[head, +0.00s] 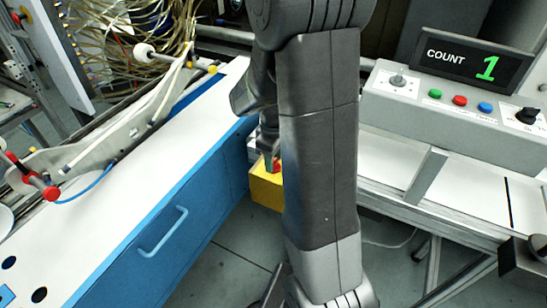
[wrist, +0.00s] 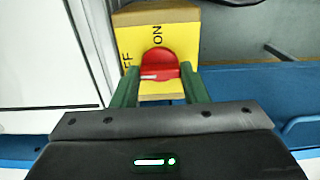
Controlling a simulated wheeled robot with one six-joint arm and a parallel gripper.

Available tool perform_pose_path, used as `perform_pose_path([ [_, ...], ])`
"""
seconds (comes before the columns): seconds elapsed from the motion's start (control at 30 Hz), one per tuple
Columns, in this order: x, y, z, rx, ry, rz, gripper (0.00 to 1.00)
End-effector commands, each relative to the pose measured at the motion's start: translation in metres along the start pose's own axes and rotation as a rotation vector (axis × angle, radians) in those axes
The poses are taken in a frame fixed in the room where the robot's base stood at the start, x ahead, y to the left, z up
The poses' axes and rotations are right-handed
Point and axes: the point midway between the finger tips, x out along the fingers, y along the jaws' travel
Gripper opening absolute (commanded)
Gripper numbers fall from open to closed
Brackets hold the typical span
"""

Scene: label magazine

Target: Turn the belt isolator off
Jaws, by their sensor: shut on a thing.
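The belt isolator is a yellow box (wrist: 185,35) with a red rotary knob (wrist: 161,60), below the centre in the head view (head: 265,191). In the wrist view, ON is printed sideways above the knob and a partly hidden OFF is at its left. The knob bears a pale mark on its near left part. My gripper (wrist: 160,72) has its two green fingers on either side of the knob and is shut on it. In the head view my arm hides most of the gripper and the box's right side.
A blue cabinet (head: 190,225) with a white top stands left of the isolator. At the right is a grey control panel (head: 445,115) with coloured buttons and a display (head: 474,62) reading COUNT 1. Tangled strips lie at the upper left.

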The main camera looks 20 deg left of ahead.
Motion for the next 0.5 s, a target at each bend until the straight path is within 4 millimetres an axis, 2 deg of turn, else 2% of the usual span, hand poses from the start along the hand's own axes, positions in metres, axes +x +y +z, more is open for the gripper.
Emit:
perform_pose_path([
  [0.1,-0.0013,0.0010,-0.0010,-0.002,0.003,0.004,0.17],
  [0.13,-0.0013,0.0010,-0.0010,-0.002,0.003,0.004,0.46],
  [0.2,-0.0011,0.0008,-0.0009,-0.002,0.002,0.003,0.60],
  [0.5,-0.0012,0.0003,-0.0004,-0.001,0.001,0.001,0.62],
])
